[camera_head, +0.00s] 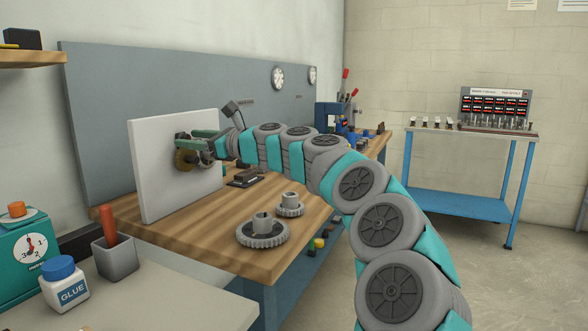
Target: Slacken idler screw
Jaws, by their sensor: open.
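A white upright panel (150,170) stands on the wooden workbench. A small brass-coloured round part (186,158) with a dark green part sits on its right face. My gripper (203,146) is at this mechanism, at the end of my arm, which reaches in from the lower right. Its jaws are open and close to the brass part; I cannot tell whether they touch it. The idler screw cannot be made out; the view is small and my gripper covers part of the mechanism.
Two grey gears (262,232) and (290,205) lie on the workbench (200,235) in front of the panel. A dark tool (246,177) lies behind them. A glue bottle (63,283), cup (115,258) and teal scale (25,245) stand at left. A blue cart (465,196) is at right.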

